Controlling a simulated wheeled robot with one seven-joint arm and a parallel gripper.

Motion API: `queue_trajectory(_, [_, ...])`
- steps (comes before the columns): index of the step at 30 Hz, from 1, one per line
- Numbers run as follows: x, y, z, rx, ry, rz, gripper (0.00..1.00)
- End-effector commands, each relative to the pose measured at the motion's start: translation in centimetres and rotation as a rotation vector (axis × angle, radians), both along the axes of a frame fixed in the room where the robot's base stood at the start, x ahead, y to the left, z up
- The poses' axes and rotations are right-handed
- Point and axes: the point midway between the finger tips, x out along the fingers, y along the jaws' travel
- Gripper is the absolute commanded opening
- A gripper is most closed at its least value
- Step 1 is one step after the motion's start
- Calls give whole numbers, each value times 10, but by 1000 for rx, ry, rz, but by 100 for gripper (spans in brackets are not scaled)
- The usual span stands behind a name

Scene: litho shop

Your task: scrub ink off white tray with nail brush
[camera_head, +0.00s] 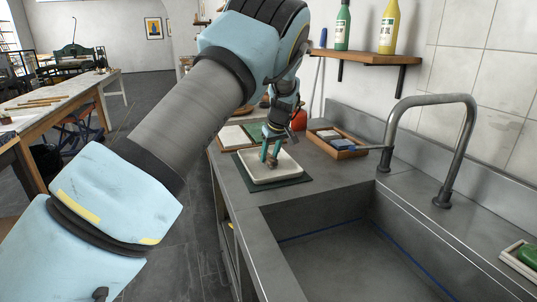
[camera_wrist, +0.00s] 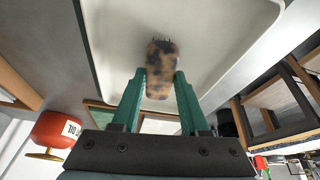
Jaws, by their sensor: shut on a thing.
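The white tray (camera_head: 284,172) lies on a dark green mat (camera_head: 262,185) on the grey counter. It also fills the upper part of the wrist view (camera_wrist: 225,40). My gripper (camera_head: 271,158) is over the tray, with its green fingers pointing down. In the wrist view my gripper (camera_wrist: 161,92) is shut on the nail brush (camera_wrist: 161,58), a brown, dark-blotched block with short dark bristles at its far end. The bristle end is at or very near the tray surface; I cannot tell whether it touches. No ink stain is clear on the visible part of the tray.
A wooden tray (camera_head: 352,154) with grey-blue items stands right of the white tray. A deep grey sink (camera_head: 330,250) with a curved tap (camera_head: 440,150) is in front. A red container (camera_wrist: 57,129) stands near the wall. A soap dish (camera_head: 515,262) is at far right.

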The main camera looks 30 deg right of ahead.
Motion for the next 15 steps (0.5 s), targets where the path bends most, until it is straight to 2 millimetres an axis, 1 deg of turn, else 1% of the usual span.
queue_trajectory(1, [-5, 0, -1, 1, 2, -2, 0])
queue_trajectory(8, [-20, 2, -1, 0, 2, -1, 0])
queue_trajectory(11, [-20, 3, 0, 0, 1, 0, 0])
queue_trajectory(15, [-13, 2, 0, 0, 0, 0, 0])
